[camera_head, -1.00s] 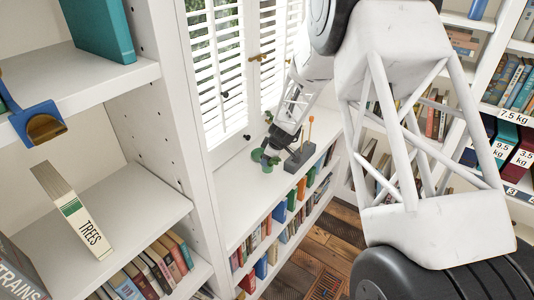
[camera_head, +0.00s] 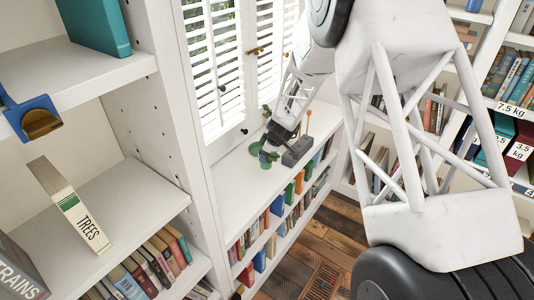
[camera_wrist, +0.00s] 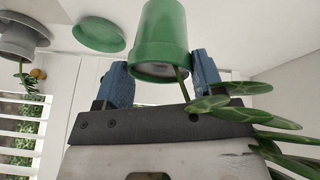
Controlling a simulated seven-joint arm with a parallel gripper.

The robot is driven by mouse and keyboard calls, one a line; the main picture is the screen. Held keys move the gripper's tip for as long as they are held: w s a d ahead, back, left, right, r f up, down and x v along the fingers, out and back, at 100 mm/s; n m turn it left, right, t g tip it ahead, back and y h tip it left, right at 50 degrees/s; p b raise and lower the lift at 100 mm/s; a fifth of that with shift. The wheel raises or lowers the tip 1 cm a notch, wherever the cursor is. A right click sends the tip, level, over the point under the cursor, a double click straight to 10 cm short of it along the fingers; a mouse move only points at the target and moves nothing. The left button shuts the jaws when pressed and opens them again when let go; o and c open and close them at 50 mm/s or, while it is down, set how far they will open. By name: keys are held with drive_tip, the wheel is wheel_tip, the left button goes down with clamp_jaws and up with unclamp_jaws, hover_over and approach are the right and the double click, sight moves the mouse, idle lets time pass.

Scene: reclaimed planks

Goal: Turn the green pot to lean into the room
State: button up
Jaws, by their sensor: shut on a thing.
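The green pot (camera_wrist: 162,35) shows large in the wrist view, its rim toward my gripper and its base cut off by the frame edge. My gripper (camera_wrist: 160,75) is shut on it, with one blue finger at each side of the rim. Long green leaves (camera_wrist: 225,100) spill from the pot to the right. A green saucer (camera_wrist: 99,34) lies apart from the pot. In the head view my gripper (camera_head: 270,148) is low over the white sill by the window, with the pot (camera_head: 256,149) small and partly hidden. I cannot tell whether its base touches the sill.
A grey block (camera_head: 297,152) with an orange-tipped stick stands close to the right of my gripper. A grey pot (camera_wrist: 20,38) with a plant stands by the window shutters (camera_head: 215,60). Bookshelves flank the sill, and the sill's front part (camera_head: 232,205) is clear.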

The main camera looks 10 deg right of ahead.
drive_tip(key=shift+r, duration=0.25)
drive_tip(key=shift+r, duration=1.2)
drive_tip(key=shift+w, duration=0.1)
drive_tip(key=w+f+n+g, duration=0.1)
drive_tip(key=w+f, duration=0.3)
drive_tip(key=w, duration=1.2)
drive_tip(key=shift+a+n+y, duration=0.3)
drive_tip(key=shift+n+y, duration=0.1)
drive_tip(key=shift+n, duration=0.2)
drive_tip(key=shift+f, duration=0.1)
drive_tip(key=shift+f, duration=0.2)
drive_tip(key=shift+f, duration=1.25)
